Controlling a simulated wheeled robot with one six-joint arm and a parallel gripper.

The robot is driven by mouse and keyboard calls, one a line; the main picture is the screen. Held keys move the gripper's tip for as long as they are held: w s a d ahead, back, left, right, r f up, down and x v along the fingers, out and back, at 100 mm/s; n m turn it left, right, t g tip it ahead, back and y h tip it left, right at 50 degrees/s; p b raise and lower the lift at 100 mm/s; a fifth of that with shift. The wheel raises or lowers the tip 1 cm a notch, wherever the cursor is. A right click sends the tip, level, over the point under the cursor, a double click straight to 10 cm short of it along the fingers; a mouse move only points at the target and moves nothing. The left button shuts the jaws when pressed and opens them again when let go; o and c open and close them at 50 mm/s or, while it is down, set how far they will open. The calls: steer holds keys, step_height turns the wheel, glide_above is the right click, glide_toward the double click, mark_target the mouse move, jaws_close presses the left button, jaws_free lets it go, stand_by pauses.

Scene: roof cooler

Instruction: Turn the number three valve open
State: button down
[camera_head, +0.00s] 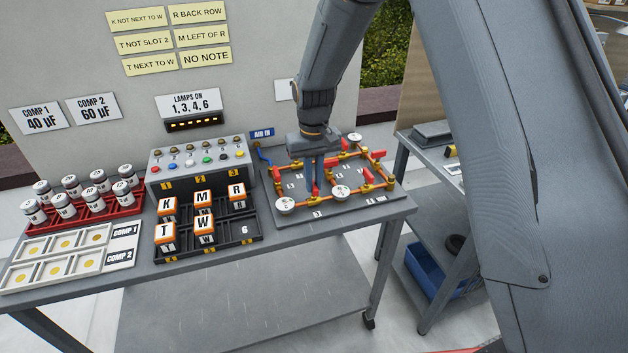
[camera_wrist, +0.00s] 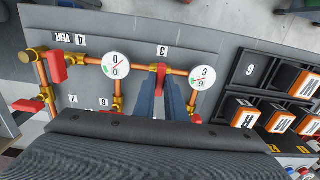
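The valve panel (camera_head: 283,222) stands on the right part of the bench, with copper pipes, brass fittings, white round gauges and several red valve handles. The number three label (camera_wrist: 162,51) shows upside down in the wrist view, beside a pipe run between two gauges. The red handle (camera_wrist: 160,68) by that label lies between the fingertips of my gripper (camera_wrist: 161,84). In the head view my gripper (camera_head: 315,187) points down at the panel's front pipe, between the two front gauges. Whether the fingers press on the handle or stand slightly apart from it is unclear.
A gauge (camera_wrist: 117,65) and another gauge (camera_wrist: 202,77) stand close on both sides of my fingers. Left of the panel are a rack with lettered blocks (camera_head: 203,219), a button box (camera_head: 199,163) and a red jar tray (camera_head: 108,211). A wall (camera_head: 235,60) rises behind.

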steer(key=shift+n, duration=0.4)
steer(key=n, duration=0.3)
steer(key=shift+b, duration=0.4)
steer(key=n, duration=0.4)
steer(key=shift+b, duration=0.4)
steer(key=n, duration=0.4)
steer(key=shift+n+b, duration=0.5)
steer(key=shift+n, duration=1.4)
steer(key=shift+w+r, duration=0.1)
steer(key=c, duration=1.8)
jaws_free()
